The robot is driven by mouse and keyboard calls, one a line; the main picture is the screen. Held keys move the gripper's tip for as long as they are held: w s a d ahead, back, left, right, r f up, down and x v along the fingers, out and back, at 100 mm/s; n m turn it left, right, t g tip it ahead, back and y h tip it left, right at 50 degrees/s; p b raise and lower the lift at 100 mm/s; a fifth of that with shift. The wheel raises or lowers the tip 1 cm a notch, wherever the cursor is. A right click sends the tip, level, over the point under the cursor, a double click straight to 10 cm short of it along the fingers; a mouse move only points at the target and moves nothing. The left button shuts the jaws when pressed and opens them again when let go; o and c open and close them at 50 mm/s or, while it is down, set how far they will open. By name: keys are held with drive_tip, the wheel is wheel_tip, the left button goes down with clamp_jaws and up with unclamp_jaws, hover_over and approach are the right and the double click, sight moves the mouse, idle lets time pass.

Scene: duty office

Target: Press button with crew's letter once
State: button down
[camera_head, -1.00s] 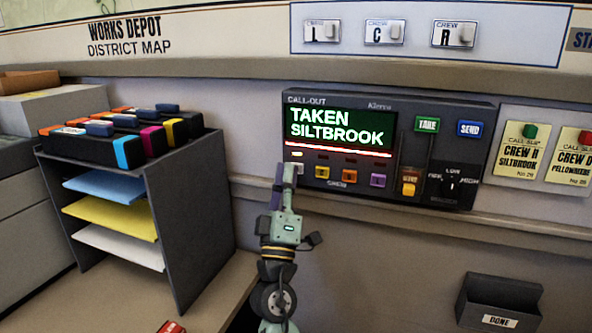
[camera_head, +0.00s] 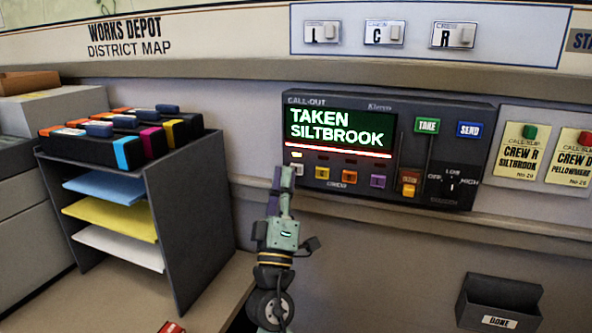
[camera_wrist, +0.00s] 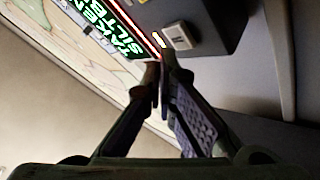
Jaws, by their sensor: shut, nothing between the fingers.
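The call-out panel (camera_head: 345,193) has a screen (camera_head: 340,130) reading "TAKEN SILTBROOK". Below it is a row of crew buttons: white (camera_head: 297,169), yellow (camera_head: 322,173), orange (camera_head: 349,177) and purple (camera_head: 378,181). Their letters are too small to read. A small lamp above the white button is lit; the other lamps look dark. My gripper (camera_head: 284,172) is shut and empty, just left of and below the white button. In the wrist view, the fingertips (camera_wrist: 162,62) appear apart from the white button (camera_wrist: 180,36). A pinned slip (camera_head: 520,150) appears to read "CREW R SILTBROOK".
Green TAKE (camera_head: 427,125) and blue SEND (camera_head: 470,129) buttons, an orange-topped lever (camera_head: 409,189) and a dial (camera_head: 452,186) sit on the panel's right. A second slip (camera_head: 571,158) hangs beside the first. A paper rack (camera_head: 190,220) stands left. A DONE tray (camera_head: 498,302) is lower right.

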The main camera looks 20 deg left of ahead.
drive_tip(key=shift+s, duration=0.1)
drive_tip(key=shift+s+a, duration=0.1)
drive_tip(key=shift+s, duration=2.3)
